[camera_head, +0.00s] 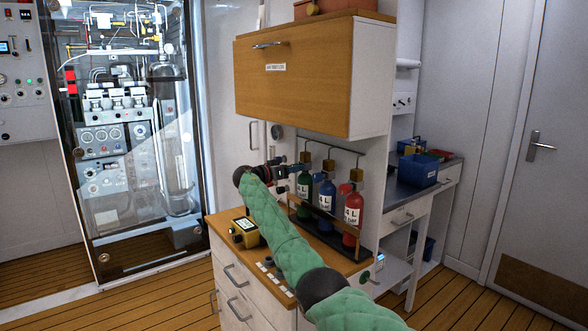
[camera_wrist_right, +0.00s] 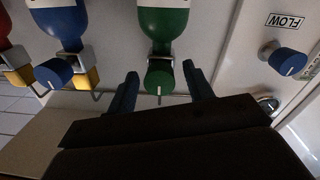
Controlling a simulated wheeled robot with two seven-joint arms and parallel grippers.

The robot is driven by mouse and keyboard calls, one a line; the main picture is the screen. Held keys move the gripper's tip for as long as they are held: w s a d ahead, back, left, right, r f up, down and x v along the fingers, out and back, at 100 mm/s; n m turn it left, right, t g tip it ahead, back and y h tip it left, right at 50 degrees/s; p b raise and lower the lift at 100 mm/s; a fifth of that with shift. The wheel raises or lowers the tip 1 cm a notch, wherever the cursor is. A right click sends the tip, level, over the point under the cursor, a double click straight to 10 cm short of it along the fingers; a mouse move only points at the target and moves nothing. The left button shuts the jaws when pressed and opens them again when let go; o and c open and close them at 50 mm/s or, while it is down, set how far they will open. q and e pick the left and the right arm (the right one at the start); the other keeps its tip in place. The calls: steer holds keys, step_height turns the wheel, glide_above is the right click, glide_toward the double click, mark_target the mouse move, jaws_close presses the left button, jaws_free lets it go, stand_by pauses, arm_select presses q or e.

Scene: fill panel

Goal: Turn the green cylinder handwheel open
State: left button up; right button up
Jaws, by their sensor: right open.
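The green cylinder (camera_head: 304,182) stands leftmost in a row of three in the head view. It also shows in the right wrist view (camera_wrist_right: 163,30), upside down, with its round green handwheel (camera_wrist_right: 159,82) below it. My right gripper (camera_head: 302,164) reaches in from the left at the top of this cylinder and hides the handwheel in the head view. In the right wrist view my two dark fingers are open, one on each side of the green handwheel, with a visible gap on both sides. My left gripper is in neither view.
A blue cylinder (camera_head: 327,194) and a red cylinder (camera_head: 352,209) stand to the right, behind a rail. A blue knob (camera_wrist_right: 53,73) is near in the wrist view. A wooden cabinet (camera_head: 295,75) hangs above. A yellow device (camera_head: 246,232) stands on the counter beside my arm.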

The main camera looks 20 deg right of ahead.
steer(key=shift+w+d+f, duration=0.1)
steer(key=shift+d, duration=0.15)
steer(key=c, duration=1)
